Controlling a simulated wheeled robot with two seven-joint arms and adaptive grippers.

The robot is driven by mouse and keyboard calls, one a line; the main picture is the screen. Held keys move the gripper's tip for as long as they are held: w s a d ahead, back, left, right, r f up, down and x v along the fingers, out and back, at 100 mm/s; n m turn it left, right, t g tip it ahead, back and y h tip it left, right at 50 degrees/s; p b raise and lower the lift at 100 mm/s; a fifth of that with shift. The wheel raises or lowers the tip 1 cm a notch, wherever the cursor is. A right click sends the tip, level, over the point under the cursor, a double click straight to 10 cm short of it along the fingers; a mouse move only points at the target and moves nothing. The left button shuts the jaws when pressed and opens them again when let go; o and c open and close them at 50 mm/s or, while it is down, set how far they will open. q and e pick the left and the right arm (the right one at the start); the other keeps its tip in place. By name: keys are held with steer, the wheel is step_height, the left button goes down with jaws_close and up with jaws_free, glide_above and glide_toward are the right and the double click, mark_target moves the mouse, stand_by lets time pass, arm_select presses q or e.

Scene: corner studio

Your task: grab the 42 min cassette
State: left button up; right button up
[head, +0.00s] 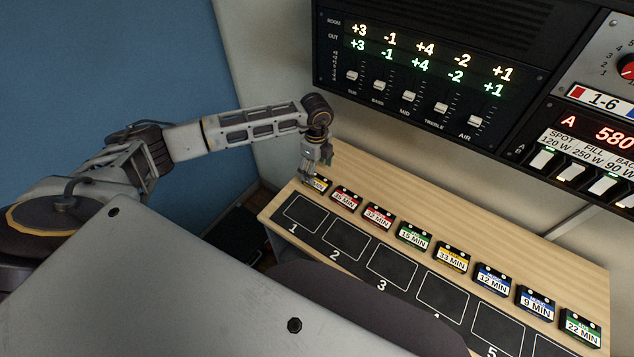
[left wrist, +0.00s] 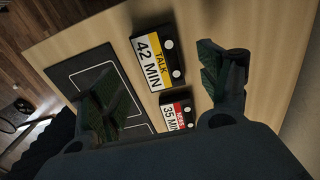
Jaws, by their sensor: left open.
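The 42 min cassette (left wrist: 159,58) has a white label with a yellow "TALK" band and lies on the wooden desk. In the head view it is the leftmost cassette (head: 318,185) of the row, partly hidden by my left gripper (head: 314,174). In the left wrist view my left gripper (left wrist: 165,90) is open, with one finger on each side of the picture. The 42 min cassette shows in the gap beyond the fingertips, and nothing is held. Whether a finger touches it I cannot tell. My right gripper is not in view.
The red 35 min cassette (left wrist: 177,115) lies close beside it. Several more cassettes, such as the green 16 min one (head: 414,236), continue the row rightward. A black mat (head: 318,243) with numbered outlined slots lies in front. A fader panel (head: 420,75) stands above the desk.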

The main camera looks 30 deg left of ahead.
mark_target(317, 180)
arm_select(q)
steer(key=shift+f, duration=0.1)
steer(key=shift+d+f+p, duration=0.15)
steer(key=shift+f+p, duration=0.4)
steer(key=shift+f, duration=1.95)
steer(key=shift+c, duration=0.4)
steer(key=c, duration=1)
steer(key=shift+r, duration=0.15)
steer(key=shift+c, duration=0.2)
step_height(317, 180, up, 10)
steer(key=b, duration=0.1)
